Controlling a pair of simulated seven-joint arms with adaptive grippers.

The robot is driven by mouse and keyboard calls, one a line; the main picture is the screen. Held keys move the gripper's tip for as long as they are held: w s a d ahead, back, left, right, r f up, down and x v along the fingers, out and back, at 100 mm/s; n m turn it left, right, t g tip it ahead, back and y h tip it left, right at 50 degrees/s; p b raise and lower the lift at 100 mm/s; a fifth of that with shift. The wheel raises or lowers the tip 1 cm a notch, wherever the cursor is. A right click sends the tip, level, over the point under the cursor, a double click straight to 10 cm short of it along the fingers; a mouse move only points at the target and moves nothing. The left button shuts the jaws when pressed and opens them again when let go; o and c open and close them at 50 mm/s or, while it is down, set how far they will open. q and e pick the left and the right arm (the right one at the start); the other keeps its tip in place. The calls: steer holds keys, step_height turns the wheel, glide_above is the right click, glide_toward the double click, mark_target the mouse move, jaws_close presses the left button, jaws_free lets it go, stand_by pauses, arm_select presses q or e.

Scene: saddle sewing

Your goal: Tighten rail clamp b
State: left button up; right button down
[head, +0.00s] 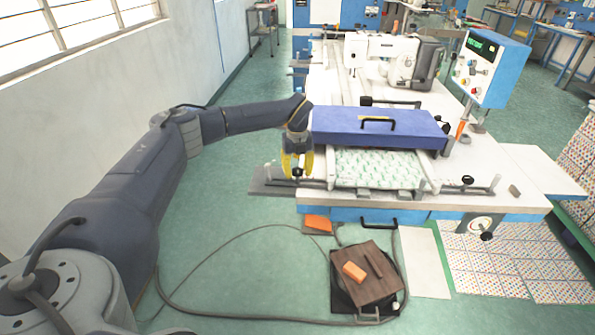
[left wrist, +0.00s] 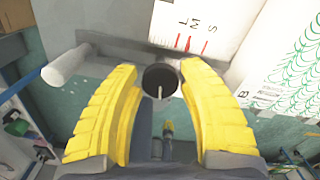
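A rail clamp with a round black knob (head: 297,172) sits at the left end of the front rail. In the left wrist view this knob (left wrist: 160,80) lies between the fingertips. A second clamp knob (head: 468,180) is at the rail's right end. I cannot read a letter on either clamp. My left gripper (head: 297,164) points down over the left knob. Its yellow fingers (left wrist: 160,78) stand apart, one on each side of the knob, with very little gap; firm contact is not visible. My right gripper is not in view.
A blue box with a black handle (head: 375,126) lies behind the rail, close to my left wrist. A patterned green and white sheet (head: 378,168) lies in front of it. A sewing machine (head: 385,58) and a blue control box (head: 490,68) stand farther back. A cable (head: 215,247) crosses the floor.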

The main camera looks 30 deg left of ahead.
arm_select(q)
jaws_close()
steer(key=m, duration=0.9)
steer(key=shift+m, duration=0.3)
steer(key=m, duration=0.5)
steer(key=shift+w+r, duration=0.1)
steer(key=m, duration=0.4)
steer(key=shift+d+m, duration=0.1)
steer(key=shift+m, duration=0.4)
